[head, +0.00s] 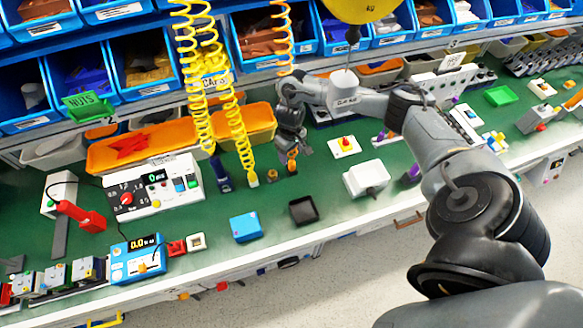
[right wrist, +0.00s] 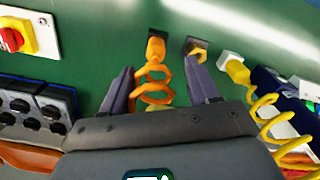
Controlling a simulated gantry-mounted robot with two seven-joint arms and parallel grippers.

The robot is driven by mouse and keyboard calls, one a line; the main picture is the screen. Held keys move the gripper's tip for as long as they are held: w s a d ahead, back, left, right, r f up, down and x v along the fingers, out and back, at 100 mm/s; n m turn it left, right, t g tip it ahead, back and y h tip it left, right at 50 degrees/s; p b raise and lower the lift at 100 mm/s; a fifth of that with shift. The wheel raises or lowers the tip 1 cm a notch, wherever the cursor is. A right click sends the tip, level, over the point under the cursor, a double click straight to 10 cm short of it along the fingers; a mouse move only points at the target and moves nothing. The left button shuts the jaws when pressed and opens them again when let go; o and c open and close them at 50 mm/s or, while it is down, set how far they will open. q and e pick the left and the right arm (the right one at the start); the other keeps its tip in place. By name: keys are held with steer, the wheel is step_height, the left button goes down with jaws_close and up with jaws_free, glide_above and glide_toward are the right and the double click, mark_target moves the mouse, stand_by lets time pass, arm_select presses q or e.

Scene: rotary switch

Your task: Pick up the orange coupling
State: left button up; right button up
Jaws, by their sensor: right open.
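The orange coupling hangs at the lower end of an orange coiled hose. My left gripper is not in view.
A small brass-coloured fitting (right wrist: 196,48) is near the right fingertip. A yellow coiled hose (head: 243,150) hangs to the left. A red-and-yellow button plate (head: 344,146) is to the right. An orange bin (head: 246,124) stands behind.

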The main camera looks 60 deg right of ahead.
mark_target(292, 160)
steer(key=shift+d+f+b, duration=0.15)
steer(key=shift+f+b, duration=0.15)
steer(key=shift+f, duration=1.2)
steer(key=f, duration=0.3)
steer(key=shift+s+d+f+b, duration=0.1)
steer(key=shift+d+b, duration=0.1)
steer(key=shift+b, duration=0.15)
steer(key=shift+f, duration=0.4)
steer(key=shift+c, duration=0.3)
jaws_close()
steer(key=shift+r, duration=0.1)
